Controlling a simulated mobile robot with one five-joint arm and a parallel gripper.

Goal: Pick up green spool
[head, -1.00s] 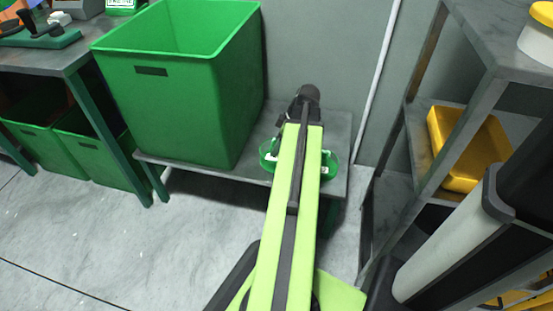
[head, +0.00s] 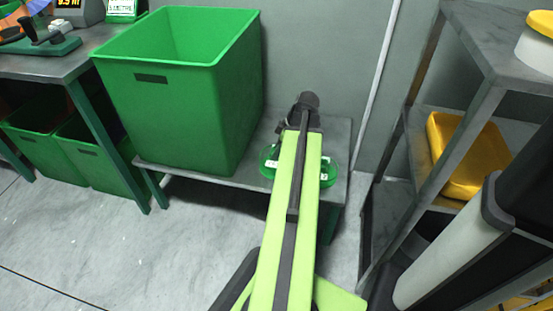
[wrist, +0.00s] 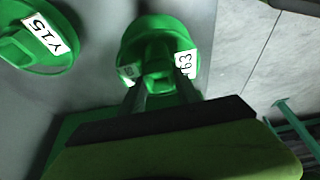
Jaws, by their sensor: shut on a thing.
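In the wrist view, a green spool (wrist: 160,32) with white labels, one reading 63, sits between the fingers of my gripper (wrist: 160,78). My gripper is shut on it. A second green spool (wrist: 38,52), labelled Y15, lies on the grey surface to the left, apart from my gripper. In the head view, green spool parts show on the low grey shelf at the left (head: 268,165) and right (head: 329,172) of my arm. My arm hides the gripper there, and I cannot tell whether the held spool is lifted.
A large green bin (head: 180,110) stands on the low shelf (head: 205,174), left of my arm. A grey rack (head: 455,120) with a yellow bin (head: 470,155) stands at the right. A workbench (head: 50,68) is at the left. Floor (head: 150,245) is clear in front.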

